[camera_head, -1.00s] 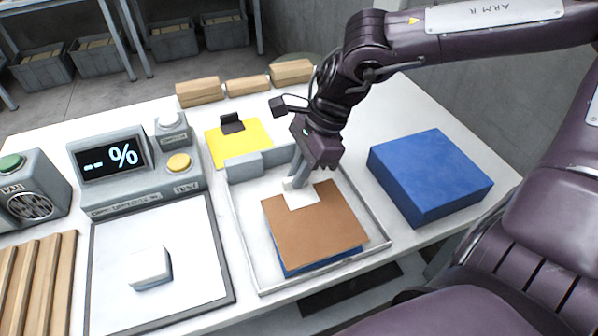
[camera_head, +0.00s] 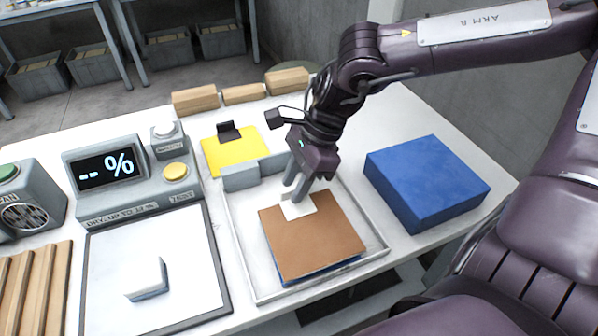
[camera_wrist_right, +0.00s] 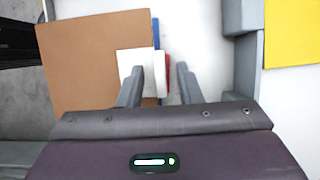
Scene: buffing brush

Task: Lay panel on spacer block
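The brown panel (camera_head: 315,241) lies in the shallow white tray (camera_head: 246,262), with a white tab (camera_head: 297,208) at its far left corner. A blue piece (camera_head: 318,272) shows under its near edge; most of it is hidden. A large blue block (camera_head: 427,180) stands to the right of the tray. My right gripper (camera_head: 295,188) is just above the tab corner. In the right wrist view its fingers (camera_wrist_right: 159,83) are apart, one over the tab and one past the panel's edge. Blue and red bits show beside that edge. My left gripper is out of view.
A grey block (camera_head: 240,177) stands at the tray's far left, in front of a yellow sheet (camera_head: 232,152) with a black clip. A display unit (camera_head: 105,167) and a white pad (camera_head: 110,262) are to the left. Wooden blocks (camera_head: 243,94) line the back.

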